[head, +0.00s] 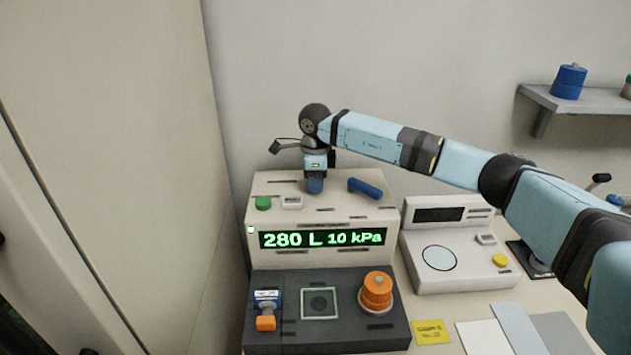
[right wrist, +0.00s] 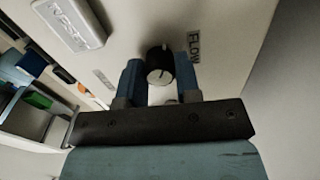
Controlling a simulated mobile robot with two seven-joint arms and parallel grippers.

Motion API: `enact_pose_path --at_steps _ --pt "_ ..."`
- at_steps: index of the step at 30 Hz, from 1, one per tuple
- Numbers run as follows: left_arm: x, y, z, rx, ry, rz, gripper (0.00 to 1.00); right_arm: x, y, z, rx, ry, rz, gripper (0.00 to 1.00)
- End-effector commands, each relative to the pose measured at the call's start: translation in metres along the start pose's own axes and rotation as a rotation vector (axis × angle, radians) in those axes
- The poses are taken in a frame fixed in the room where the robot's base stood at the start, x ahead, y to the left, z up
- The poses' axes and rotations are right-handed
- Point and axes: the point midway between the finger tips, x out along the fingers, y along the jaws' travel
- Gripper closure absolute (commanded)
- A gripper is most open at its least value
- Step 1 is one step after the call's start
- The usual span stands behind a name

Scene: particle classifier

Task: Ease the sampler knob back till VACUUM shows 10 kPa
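The sampler (head: 255,215) is a cream box with a sloped top and a dark front deck. My left gripper is not in view.
The top panel also has a green button (head: 263,203), a pale RESET button (head: 292,202) and a blue handle (head: 365,188). The deck holds an orange knob (head: 376,291) and an orange-tipped lever (head: 266,312). A cream instrument (head: 450,270) stands to the right.

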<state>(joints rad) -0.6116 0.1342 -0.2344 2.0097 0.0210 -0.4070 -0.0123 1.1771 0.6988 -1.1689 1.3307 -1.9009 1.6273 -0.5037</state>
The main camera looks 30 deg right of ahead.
Motion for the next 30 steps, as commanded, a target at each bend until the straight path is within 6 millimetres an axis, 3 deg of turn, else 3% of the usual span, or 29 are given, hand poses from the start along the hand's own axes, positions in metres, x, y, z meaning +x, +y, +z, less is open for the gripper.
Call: enact_pose_path --at_steps 1,3,14,30 --pt "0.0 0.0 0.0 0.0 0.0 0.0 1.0 0.0 0.0 0.0 0.0 0.0 0.0 0.57" --pt "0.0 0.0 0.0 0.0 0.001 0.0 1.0 0.0 0.0 0.0 0.0 0.0 0.0 0.45" --pt "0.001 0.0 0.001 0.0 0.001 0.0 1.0 -0.007 0.0 0.0 0.001 -0.001 -0.001 0.45" --pt "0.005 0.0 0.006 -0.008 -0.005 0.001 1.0 -0.115 0.0 0.0 0.0 -0.002 -0.003 0.45"
